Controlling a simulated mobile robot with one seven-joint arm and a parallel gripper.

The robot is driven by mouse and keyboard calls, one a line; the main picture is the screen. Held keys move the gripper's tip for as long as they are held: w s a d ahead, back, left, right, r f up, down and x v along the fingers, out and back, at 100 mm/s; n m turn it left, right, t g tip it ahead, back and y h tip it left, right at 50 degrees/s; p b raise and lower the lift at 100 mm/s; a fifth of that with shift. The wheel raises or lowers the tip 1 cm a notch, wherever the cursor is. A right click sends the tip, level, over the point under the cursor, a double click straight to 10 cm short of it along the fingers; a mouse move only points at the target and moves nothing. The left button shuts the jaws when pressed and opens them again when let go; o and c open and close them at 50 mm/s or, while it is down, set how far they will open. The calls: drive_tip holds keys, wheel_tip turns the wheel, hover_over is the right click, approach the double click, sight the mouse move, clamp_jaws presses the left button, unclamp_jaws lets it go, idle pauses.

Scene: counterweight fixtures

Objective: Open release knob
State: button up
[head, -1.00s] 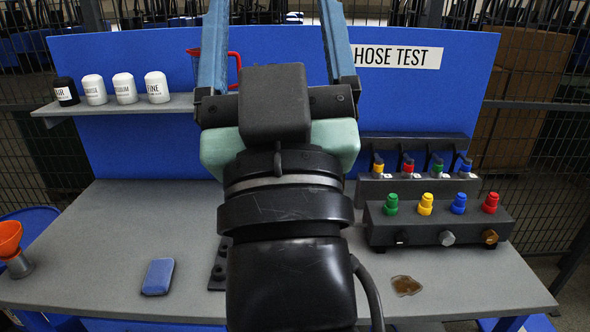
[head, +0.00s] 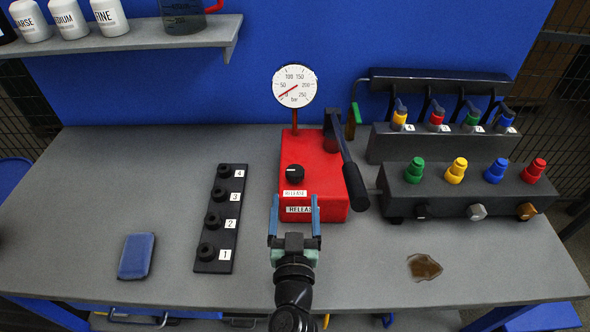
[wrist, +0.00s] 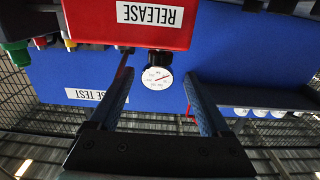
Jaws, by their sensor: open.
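The black release knob (head: 295,174) sits on the top of the red pump box (head: 326,195), above two RELEASE labels. In the wrist view the knob (wrist: 160,58) shows past the edge of the red box (wrist: 125,30), in front of the gauge. My gripper (head: 295,203) is open, its two blue fingers apart at the near side of the box. The fingers also show in the wrist view (wrist: 160,85), with nothing held between them. The knob is beyond the fingertips, and no contact shows.
A gauge (head: 295,87) stands behind the knob, and a black lever (head: 345,160) is at its right. A numbered black rail (head: 221,220) lies to the left. A valve block (head: 465,190) with coloured caps stands right. A blue sponge (head: 137,256) and brown spill (head: 424,267) lie in front.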

sight(295, 180)
drive_tip(key=w+b, duration=0.1)
drive_tip(key=w, duration=0.8)
drive_tip(key=shift+w, duration=0.1)
drive_tip(key=shift+c, duration=0.2)
clamp_jaws()
